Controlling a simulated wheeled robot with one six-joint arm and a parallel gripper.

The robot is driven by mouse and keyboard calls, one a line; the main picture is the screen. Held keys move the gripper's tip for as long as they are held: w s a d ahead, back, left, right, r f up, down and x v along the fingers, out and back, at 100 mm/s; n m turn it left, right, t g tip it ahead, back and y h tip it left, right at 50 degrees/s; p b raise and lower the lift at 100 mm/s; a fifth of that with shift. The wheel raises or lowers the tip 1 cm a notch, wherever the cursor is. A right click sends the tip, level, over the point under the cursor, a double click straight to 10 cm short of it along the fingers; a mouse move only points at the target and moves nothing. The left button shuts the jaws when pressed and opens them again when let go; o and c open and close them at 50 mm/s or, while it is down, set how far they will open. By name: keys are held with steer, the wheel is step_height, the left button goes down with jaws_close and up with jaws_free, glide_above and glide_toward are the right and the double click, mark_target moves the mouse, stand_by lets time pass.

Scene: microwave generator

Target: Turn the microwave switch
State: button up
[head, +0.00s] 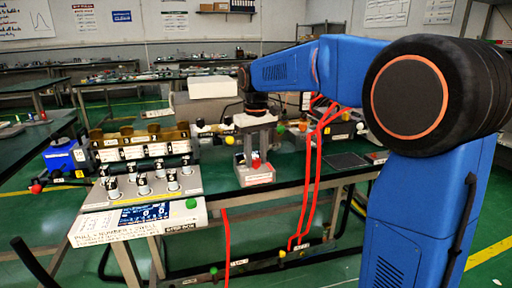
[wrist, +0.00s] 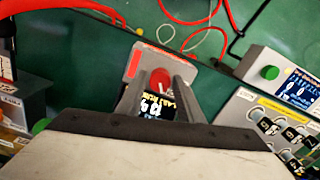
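The likely microwave switch is a red knob (head: 256,164) on a small light box (head: 254,178) on the green bench, below my gripper (head: 259,150). In the wrist view the red knob (wrist: 160,77) shows between my two fingertips (wrist: 157,80), one on each side. The fingers are apart, with a gap visible around the knob, so my gripper looks open. Contact cannot be told. The box's rim (wrist: 136,62) is grey and red, and a dark display with yellow text (wrist: 160,106) sits on it, partly hidden by the gripper.
A panel with several metal knobs (head: 150,184) and a display unit with a green button (head: 191,204) stand left of the box. Behind is a brown module row (head: 135,145). Red cables (head: 312,165) hang at the right. A dark flat pad (head: 345,160) lies on the right.

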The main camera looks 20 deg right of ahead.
mark_target(256, 159)
step_height(256, 159, up, 17)
steer(key=shift+r, duration=0.15)
stand_by(0.5)
steer(key=s+d+f+m+t, duration=0.1)
steer(key=s+d+f, duration=0.1)
steer(key=s+f, duration=0.5)
steer(key=s+d+f+t, duration=0.2)
steer(key=s+d+f, duration=0.15)
steer(key=s, duration=0.85)
steer(key=s+d+f+m+t, duration=0.1)
steer(key=s+f, duration=1.3)
steer(key=f, duration=0.4)
steer(key=shift+s+d+m+t, duration=0.15)
steer(key=shift+s+m+t, duration=0.15)
steer(key=shift+m+t, duration=0.1)
